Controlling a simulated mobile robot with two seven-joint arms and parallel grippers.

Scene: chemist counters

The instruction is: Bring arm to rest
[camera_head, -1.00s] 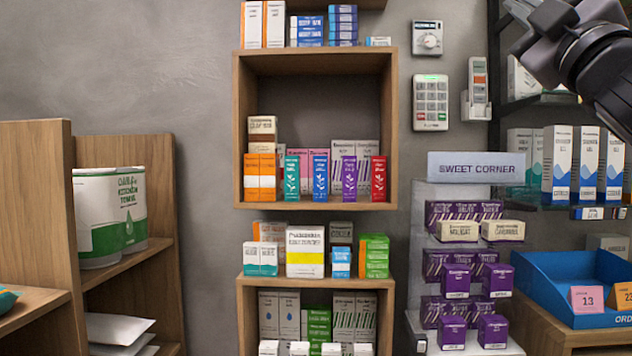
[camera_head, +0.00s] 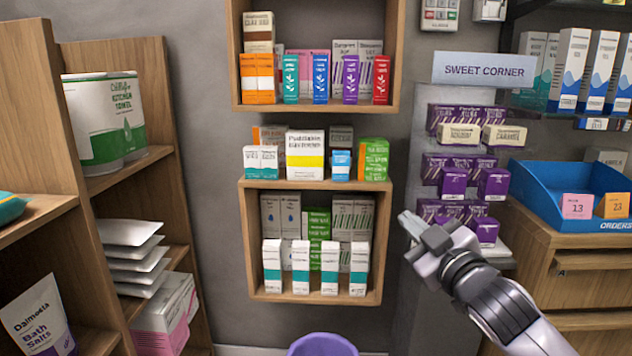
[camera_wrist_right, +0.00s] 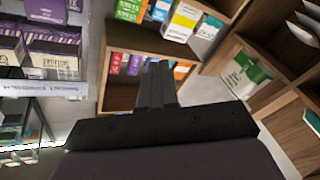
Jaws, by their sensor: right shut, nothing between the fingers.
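My right gripper (camera_head: 412,224) is shut and empty. In the head view it is in free air at the lower right, in front of the Sweet Corner stand (camera_head: 485,68), and its arm comes in from the bottom right. In the right wrist view its closed fingers (camera_wrist_right: 157,68) point towards the wooden wall shelves. No box is between the fingers. It looks apart from the shelves and the stand, though the exact distance is hard to tell. My left gripper is not in view.
Wooden wall boxes (camera_head: 246,238) with medicine packs are left of the gripper. A blue orders tray (camera_head: 560,190) stands on a wooden counter at right. A purple round container (camera_head: 323,345) is at the bottom. A tall wooden shelf (camera_head: 150,100) stands at left.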

